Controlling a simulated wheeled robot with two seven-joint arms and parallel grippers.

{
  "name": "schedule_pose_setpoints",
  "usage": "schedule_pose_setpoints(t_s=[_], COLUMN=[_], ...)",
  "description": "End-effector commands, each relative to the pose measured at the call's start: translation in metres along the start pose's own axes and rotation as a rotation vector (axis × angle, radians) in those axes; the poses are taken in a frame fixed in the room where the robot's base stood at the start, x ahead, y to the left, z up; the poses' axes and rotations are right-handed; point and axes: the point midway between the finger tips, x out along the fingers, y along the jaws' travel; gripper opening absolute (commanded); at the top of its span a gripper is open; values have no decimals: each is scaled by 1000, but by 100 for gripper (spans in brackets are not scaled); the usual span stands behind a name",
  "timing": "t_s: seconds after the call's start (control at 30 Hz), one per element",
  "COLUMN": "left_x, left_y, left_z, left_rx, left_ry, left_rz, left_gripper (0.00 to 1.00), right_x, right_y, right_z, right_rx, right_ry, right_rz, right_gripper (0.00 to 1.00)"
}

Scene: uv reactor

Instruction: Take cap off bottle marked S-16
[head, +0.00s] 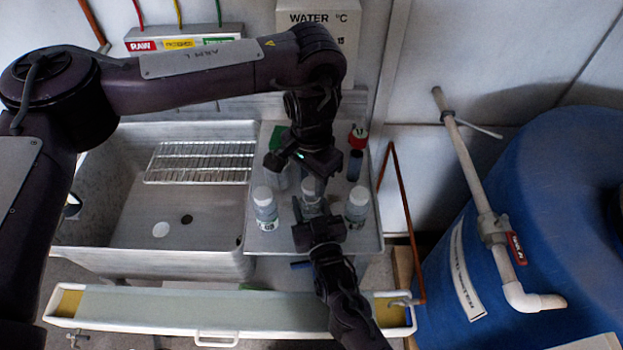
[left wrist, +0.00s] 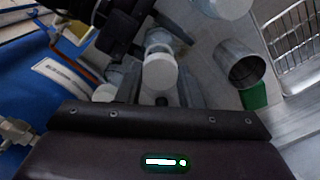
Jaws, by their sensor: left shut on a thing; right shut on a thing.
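Three clear bottles with white caps stand on the steel side board: a left bottle (head: 265,208), a middle bottle (head: 310,187) and a right bottle (head: 356,207). Their labels are too small or too hidden to read S-16. My right gripper (head: 311,208) comes from the front and is shut on the middle bottle low on its body. My left gripper (head: 307,170) points down from above, shut at the middle bottle's top. In the left wrist view the white cap (left wrist: 160,72) sits between the left fingers. The bottle looks upright; whether the cap is loose cannot be told.
A steel sink (head: 190,200) with a wire rack (head: 200,162) lies to the left. A metal cup (left wrist: 238,66) and a green block (left wrist: 254,96) stand behind the bottles, near a red-capped item (head: 358,136). A blue tank (head: 540,220) with white pipe fills the right.

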Motion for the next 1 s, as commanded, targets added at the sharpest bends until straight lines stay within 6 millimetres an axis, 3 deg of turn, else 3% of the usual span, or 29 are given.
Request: schedule_pose_setpoints(t_s=[0.3,0.6,0.9,0.93,1.0], left_x=[-2,-36,-40,-40,-40], left_y=[0,0,0,0,0], left_z=[0,0,0,0,0], left_rx=[1,2,1,1,1], left_ry=[0,1,-1,-1,-1], left_rz=[-1,-2,0,0,0], left_gripper=[6,6,6,6,6], right_x=[0,0,0,0,0], right_y=[0,0,0,0,0], right_z=[0,0,0,0,0], right_rx=[0,0,0,0,0], right_ry=[0,0,0,0,0], right_rz=[0,0,0,0,0], right_gripper=[0,0,0,49,58])
